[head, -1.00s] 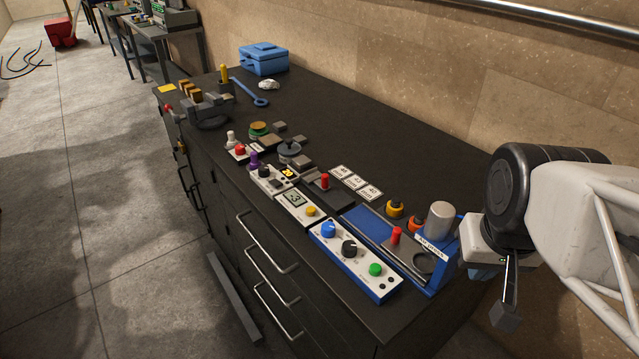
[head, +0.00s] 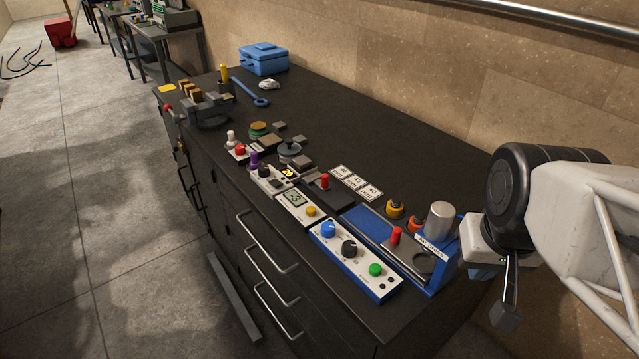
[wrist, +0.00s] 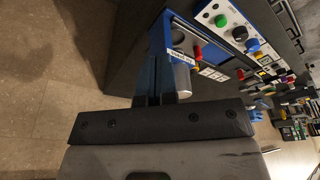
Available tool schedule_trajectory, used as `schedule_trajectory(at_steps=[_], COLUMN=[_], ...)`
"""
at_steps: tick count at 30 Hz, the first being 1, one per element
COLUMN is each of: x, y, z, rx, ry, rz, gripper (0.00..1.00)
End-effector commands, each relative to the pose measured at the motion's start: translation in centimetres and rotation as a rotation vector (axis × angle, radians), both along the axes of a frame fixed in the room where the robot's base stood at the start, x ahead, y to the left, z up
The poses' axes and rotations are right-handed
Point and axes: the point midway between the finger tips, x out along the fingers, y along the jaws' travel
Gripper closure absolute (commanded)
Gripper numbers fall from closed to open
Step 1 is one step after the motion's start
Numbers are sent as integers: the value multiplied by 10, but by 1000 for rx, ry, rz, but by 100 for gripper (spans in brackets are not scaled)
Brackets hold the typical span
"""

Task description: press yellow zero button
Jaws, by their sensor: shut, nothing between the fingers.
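The yellow button (head: 311,211) sits on a small pale box with a digital display (head: 295,199), in the middle of the row of devices along the bench's front edge. The display seems to read 3, perhaps with a decimal point. My gripper (head: 506,316) hangs at the right, beyond the right end of the bench devices and well apart from the button. In the wrist view my gripper's dark fingers (wrist: 162,94) are together and empty. I cannot make out the yellow button clearly in the wrist view.
A control box (head: 353,258) with blue, black and green knobs stands nearer my gripper. Beside it is a blue press (head: 435,262) with a red handle and a grey cylinder (head: 439,220). White number cards (head: 357,183) lie behind.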

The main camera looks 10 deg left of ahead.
Motion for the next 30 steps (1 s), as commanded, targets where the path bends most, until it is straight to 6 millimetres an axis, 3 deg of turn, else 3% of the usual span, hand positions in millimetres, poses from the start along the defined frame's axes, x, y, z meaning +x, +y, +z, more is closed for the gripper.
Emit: schedule_trajectory(at_steps=[20,30], x=[1,26], y=[0,6], z=[0,1], rx=[-5,-84], ry=[1,28], rz=[6,118], gripper=[100,100])
